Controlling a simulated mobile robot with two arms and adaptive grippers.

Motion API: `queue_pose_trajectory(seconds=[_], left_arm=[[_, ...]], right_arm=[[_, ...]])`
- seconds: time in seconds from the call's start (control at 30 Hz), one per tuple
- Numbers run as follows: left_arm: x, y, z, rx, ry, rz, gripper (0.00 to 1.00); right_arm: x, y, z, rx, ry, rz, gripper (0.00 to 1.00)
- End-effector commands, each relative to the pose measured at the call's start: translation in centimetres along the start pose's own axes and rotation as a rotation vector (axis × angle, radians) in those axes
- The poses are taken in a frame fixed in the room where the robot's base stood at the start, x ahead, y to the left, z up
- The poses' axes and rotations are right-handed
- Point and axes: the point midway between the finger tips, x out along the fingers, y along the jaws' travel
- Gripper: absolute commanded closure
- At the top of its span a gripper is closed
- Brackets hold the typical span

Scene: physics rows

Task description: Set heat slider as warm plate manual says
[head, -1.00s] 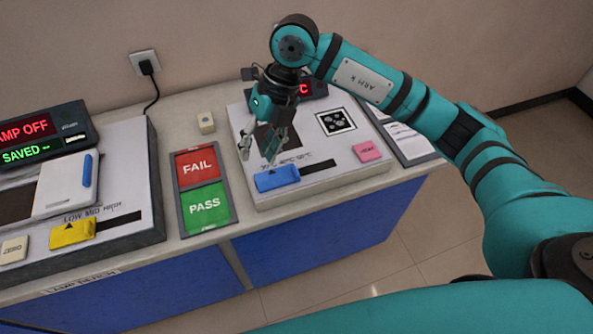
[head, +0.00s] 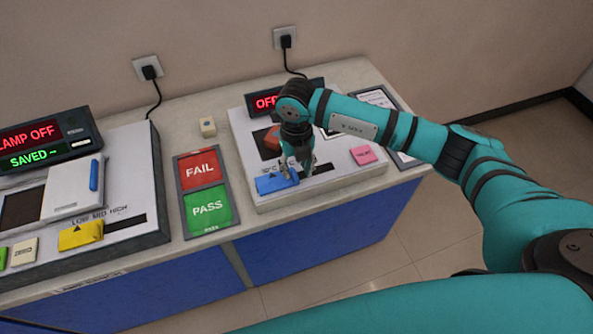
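The warm plate unit (head: 330,186) is a white box on the right part of the bench. Its blue heat slider (head: 276,183) sits at the left end of a black slot (head: 318,170). My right gripper (head: 297,174) points down at the slider's right end, with its fingers apart; I cannot tell whether they touch it. The unit's red display (head: 266,102) starts with "OF", the rest hidden by my arm. A paper sheet (head: 409,158), probably the manual, lies at the right, partly hidden by my arm. My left gripper is out of view.
A pink button (head: 362,155) is on the plate unit. A red FAIL and green PASS panel (head: 232,218) lies to the left. A lamp unit (head: 150,230) with a yellow slider (head: 80,235) and a display reading LAMP OFF (head: 30,137) stands farther left.

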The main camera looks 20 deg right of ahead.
Motion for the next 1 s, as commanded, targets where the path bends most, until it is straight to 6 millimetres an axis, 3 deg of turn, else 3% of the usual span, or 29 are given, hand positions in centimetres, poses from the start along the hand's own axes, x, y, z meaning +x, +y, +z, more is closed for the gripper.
queue_pose_trajectory(seconds=[0.23, 0.6, 0.87, 1.0], left_arm=[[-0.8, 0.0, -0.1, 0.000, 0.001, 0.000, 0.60], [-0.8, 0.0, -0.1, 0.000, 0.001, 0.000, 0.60], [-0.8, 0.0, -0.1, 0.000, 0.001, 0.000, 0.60], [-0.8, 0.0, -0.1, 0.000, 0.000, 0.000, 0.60]], right_arm=[[3.0, 0.0, -0.1, 0.000, 0.002, 0.000, 0.63], [3.6, 0.0, 0.0, -0.001, 0.000, 0.000, 0.63], [3.6, 0.0, 0.0, -0.001, 0.000, 0.000, 0.97], [3.6, 0.0, 0.0, 0.000, 0.000, 0.000, 1.00]])
